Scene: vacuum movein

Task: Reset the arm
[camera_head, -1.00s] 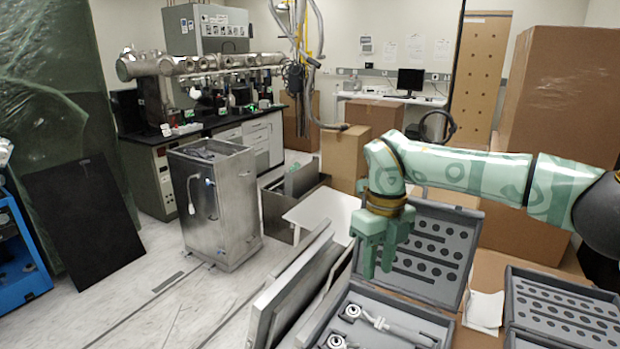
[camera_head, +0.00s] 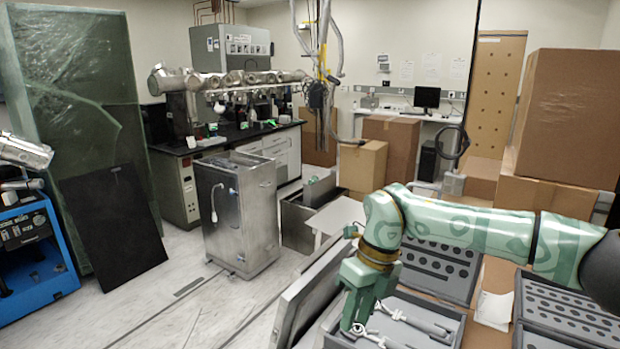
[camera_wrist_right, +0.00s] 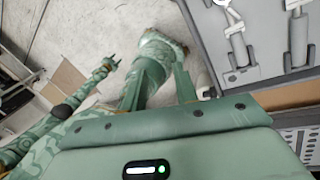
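My right arm, pale green with darker markings, reaches in from the right in the head view. Its gripper (camera_head: 355,324) points down above an open grey case (camera_head: 452,312). Its two fingers stand apart with nothing visible between them; they also show apart in the right wrist view (camera_wrist_right: 157,95). Silver tools (camera_head: 412,320) lie in the case beside and below the gripper, and they show at the top right of the wrist view (camera_wrist_right: 238,50). My left arm is outside the head view. Its gripper (camera_wrist_right: 106,68) shows small in the wrist view, its finger gap unclear.
A second grey case (camera_head: 568,308) with holes lies at the right. Cardboard boxes (camera_head: 570,118) are stacked behind my arm. A metal cabinet (camera_head: 238,215) stands left of centre, with a black panel (camera_head: 113,228) and a blue machine (camera_head: 38,262) farther left. Pale floor between is clear.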

